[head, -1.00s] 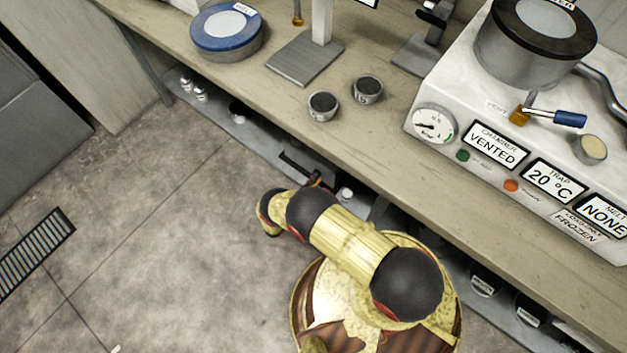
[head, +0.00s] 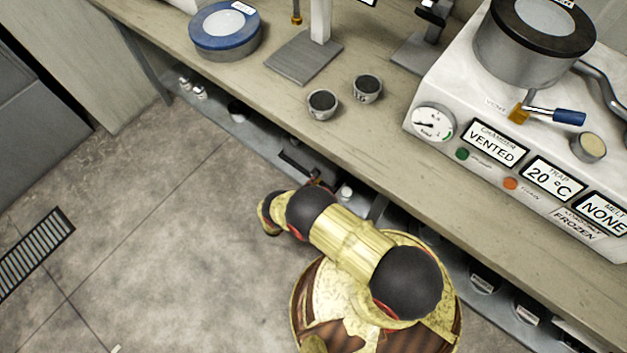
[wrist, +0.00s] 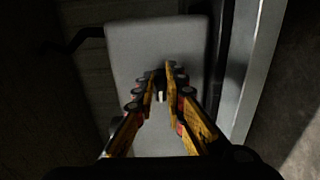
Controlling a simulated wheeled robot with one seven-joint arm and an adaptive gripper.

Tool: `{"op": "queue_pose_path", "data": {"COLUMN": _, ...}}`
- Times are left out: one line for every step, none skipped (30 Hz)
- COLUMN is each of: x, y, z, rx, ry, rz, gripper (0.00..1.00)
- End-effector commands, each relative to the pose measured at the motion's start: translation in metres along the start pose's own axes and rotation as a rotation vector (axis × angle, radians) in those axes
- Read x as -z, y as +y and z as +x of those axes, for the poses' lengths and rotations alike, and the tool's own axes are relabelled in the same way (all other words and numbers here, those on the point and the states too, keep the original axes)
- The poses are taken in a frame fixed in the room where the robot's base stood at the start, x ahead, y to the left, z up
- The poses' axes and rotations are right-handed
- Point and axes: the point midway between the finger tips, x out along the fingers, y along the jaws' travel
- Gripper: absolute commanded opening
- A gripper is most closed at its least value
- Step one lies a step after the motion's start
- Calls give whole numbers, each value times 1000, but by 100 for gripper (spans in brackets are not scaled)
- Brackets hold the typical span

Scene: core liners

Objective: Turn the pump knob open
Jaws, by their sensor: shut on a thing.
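In the wrist view my gripper (wrist: 164,75) reaches toward a plain pale grey panel (wrist: 135,42), which looks like the pump housing. Its two yellow-and-black fingers close around a small pale piece (wrist: 160,97), which appears to be the pump knob. The fingers hide most of it, so its turned angle cannot be read. In the head view my arm reaches down to the low shelf under the bench, and the bench edge and arm hide the fingertips and the knob.
The bench (head: 400,150) overhangs the low shelf (head: 240,125). On the bench stand two small cups (head: 323,104), a blue-rimmed round container (head: 225,30) and a white machine (head: 470,95) whose display reads VENTED. A dark bar (head: 298,164) lies near my wrist.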

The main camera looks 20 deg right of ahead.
Motion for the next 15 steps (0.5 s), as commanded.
{"op": "queue_pose_path", "data": {"x": -2, "y": -1, "z": 0, "rx": 2, "ry": -1, "rz": -2, "gripper": 0}}
{"op": "queue_pose_path", "data": {"x": -2, "y": -2, "z": 0, "rx": 2, "ry": -1, "rz": -2, "gripper": 0}}
{"op": "queue_pose_path", "data": {"x": -2, "y": -2, "z": 0, "rx": 2, "ry": -1, "rz": -2, "gripper": 0}}
{"op": "queue_pose_path", "data": {"x": -2, "y": -2, "z": 0, "rx": 2, "ry": -1, "rz": -3, "gripper": 0}}
{"op": "queue_pose_path", "data": {"x": -2, "y": -2, "z": 0, "rx": 2, "ry": -1, "rz": -3, "gripper": 0}}
{"op": "queue_pose_path", "data": {"x": -2, "y": -2, "z": 0, "rx": 2, "ry": -1, "rz": -3, "gripper": 14}}
{"op": "queue_pose_path", "data": {"x": -2, "y": -2, "z": 0, "rx": 2, "ry": -1, "rz": -3, "gripper": 16}}
{"op": "queue_pose_path", "data": {"x": -2, "y": -1, "z": 0, "rx": 2, "ry": -1, "rz": -3, "gripper": 18}}
{"op": "queue_pose_path", "data": {"x": -2, "y": -1, "z": 0, "rx": 2, "ry": -1, "rz": -3, "gripper": 20}}
{"op": "queue_pose_path", "data": {"x": -1, "y": -1, "z": 0, "rx": 2, "ry": -1, "rz": -3, "gripper": 22}}
{"op": "queue_pose_path", "data": {"x": -1, "y": -1, "z": 0, "rx": 2, "ry": -1, "rz": -2, "gripper": 23}}
{"op": "queue_pose_path", "data": {"x": -1, "y": -1, "z": 0, "rx": 1, "ry": -1, "rz": -2, "gripper": 26}}
{"op": "queue_pose_path", "data": {"x": -1, "y": -1, "z": 0, "rx": 1, "ry": 0, "rz": -2, "gripper": 27}}
{"op": "queue_pose_path", "data": {"x": -1, "y": -1, "z": 0, "rx": 1, "ry": 0, "rz": -2, "gripper": 29}}
{"op": "queue_pose_path", "data": {"x": -1, "y": -1, "z": 0, "rx": 1, "ry": -1, "rz": -2, "gripper": 30}}
